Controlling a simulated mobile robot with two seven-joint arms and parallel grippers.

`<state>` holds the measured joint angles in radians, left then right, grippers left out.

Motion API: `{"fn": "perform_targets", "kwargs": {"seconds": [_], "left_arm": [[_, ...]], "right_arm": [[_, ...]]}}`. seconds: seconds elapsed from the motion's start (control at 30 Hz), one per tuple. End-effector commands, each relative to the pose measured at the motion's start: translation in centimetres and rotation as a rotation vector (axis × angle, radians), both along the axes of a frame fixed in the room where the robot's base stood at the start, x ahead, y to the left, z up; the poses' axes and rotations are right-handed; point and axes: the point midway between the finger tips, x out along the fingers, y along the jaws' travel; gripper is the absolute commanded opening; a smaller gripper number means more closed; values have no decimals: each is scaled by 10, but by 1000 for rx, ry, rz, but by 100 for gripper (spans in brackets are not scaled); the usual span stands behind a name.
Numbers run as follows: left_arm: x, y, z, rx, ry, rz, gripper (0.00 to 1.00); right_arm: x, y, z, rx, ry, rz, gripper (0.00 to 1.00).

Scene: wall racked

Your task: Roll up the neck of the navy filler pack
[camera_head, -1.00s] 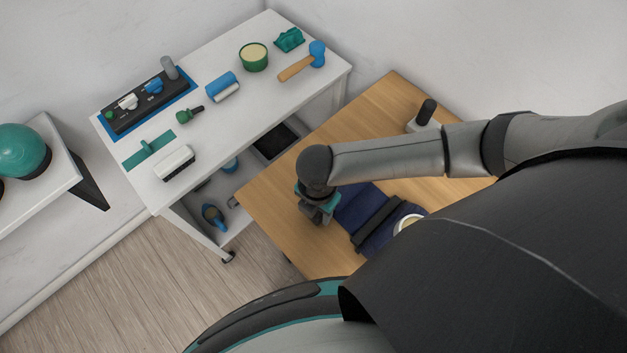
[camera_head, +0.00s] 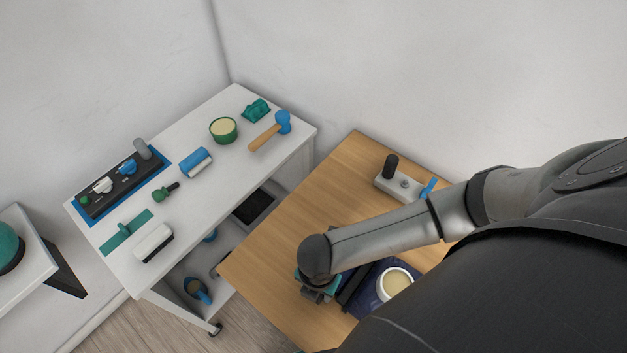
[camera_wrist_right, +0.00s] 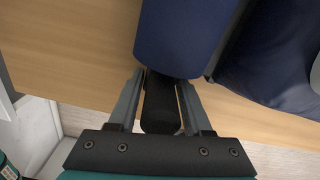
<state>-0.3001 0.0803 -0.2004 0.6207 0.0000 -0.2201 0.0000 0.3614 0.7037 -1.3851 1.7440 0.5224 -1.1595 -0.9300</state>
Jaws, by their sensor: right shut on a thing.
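The navy filler pack (camera_head: 375,272) lies on the wooden table, partly hidden by my right arm. In the right wrist view its body (camera_wrist_right: 275,60) lies at the upper right, and a rounded navy roll at its neck (camera_wrist_right: 183,38) is at the top middle. A dark strip separates the two. My right gripper (camera_wrist_right: 160,105) is shut on a black grip piece (camera_wrist_right: 159,112) that sticks out at the end of the navy roll. In the head view this gripper (camera_head: 318,290) is low over the table, its fingertips hidden. My left gripper is not in view.
A white cup with pale contents (camera_head: 396,283) stands at the pack's right part. A grey block with a black knob (camera_head: 392,172) stands at the table's back. The white cart (camera_head: 222,165) at the left holds several tools. The table's left part is clear.

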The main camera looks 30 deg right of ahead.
Motion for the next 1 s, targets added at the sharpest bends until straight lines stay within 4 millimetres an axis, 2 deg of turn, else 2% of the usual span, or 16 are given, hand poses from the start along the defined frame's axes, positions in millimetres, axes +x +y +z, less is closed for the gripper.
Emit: {"fn": "perform_targets", "kwargs": {"seconds": [0.07, 0.1, 0.37, 0.4, 0.83, 1.0], "left_arm": [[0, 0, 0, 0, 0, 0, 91], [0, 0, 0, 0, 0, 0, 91], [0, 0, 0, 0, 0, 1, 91], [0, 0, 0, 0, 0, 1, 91], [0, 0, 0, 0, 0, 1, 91], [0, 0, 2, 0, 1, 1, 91]], "right_arm": [[-1, -1, 0, -5, 2, 4, 0], [-1, -1, 0, -5, 2, 4, 53], [-1, -1, 0, -3, 3, 2, 82], [-1, -1, 0, -3, 3, 1, 84], [-3, -1, 0, -3, 7, 0, 84], [-2, -1, 10, -3, 7, 1, 84]]}}
